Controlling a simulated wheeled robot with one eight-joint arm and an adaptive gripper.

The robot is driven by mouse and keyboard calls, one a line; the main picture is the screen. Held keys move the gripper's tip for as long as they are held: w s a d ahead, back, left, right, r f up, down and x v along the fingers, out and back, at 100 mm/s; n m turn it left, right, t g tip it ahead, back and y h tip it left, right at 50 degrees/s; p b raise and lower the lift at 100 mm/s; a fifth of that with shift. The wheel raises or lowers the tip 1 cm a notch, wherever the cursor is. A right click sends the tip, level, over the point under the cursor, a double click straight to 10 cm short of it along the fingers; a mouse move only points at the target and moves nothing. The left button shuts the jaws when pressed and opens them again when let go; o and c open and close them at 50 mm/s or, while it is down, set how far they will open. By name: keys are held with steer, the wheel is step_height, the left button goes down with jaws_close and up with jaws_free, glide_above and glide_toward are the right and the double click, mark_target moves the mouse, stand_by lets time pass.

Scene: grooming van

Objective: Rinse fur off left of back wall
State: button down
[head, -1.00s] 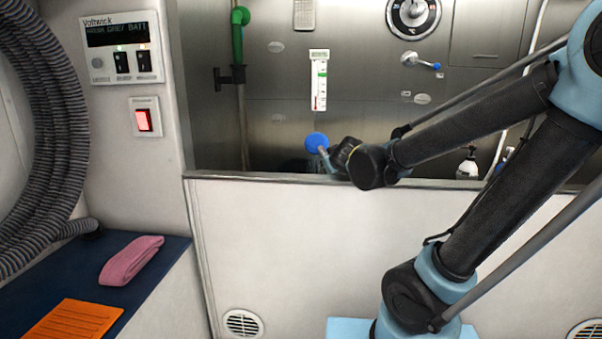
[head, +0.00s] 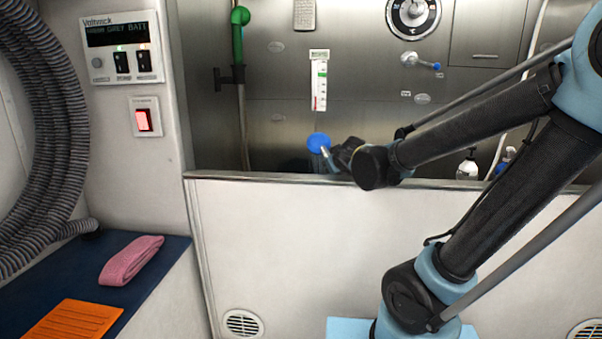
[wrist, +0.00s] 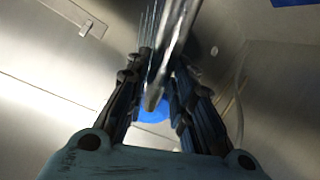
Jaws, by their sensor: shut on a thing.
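The steel back wall (head: 345,85) of the tub stands behind the white front panel. My gripper (head: 342,155) is over the tub, just above the panel's top edge, shut on a shower head (head: 318,142) with a blue face. In the wrist view, the shower head's metal stem (wrist: 172,50) runs between the fingers of my gripper (wrist: 156,78), with part of its blue face below. Thin pale streaks like water jets show beside the stem there. I cannot make out fur on the left of the wall; the tub floor is hidden by the panel.
A green pipe fitting (head: 238,40) and hose run down the wall's left side. A gauge strip (head: 319,85), dial (head: 413,12) and small blue-tipped lever (head: 422,62) are on the wall. A pink towel (head: 130,260) and orange mat (head: 70,320) lie on the left bench.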

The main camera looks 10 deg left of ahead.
steer(key=shift+a, duration=0.4)
steer(key=shift+d, duration=0.1)
steer(key=shift+d, duration=0.55)
steer(key=s+a+r+m+y, duration=0.15)
steer(key=a+r+y, duration=0.35)
steer(key=r, duration=0.9)
steer(key=shift+g+h, duration=0.4)
steer(key=shift+h, duration=0.3)
steer(key=shift+w+a+f, duration=0.1)
steer(key=shift+a+f, duration=0.15)
steer(key=shift+f, duration=1)
steer(key=shift+w+a+f, duration=0.1)
steer(key=shift+a+f, duration=0.1)
steer(key=shift+f, duration=1.05)
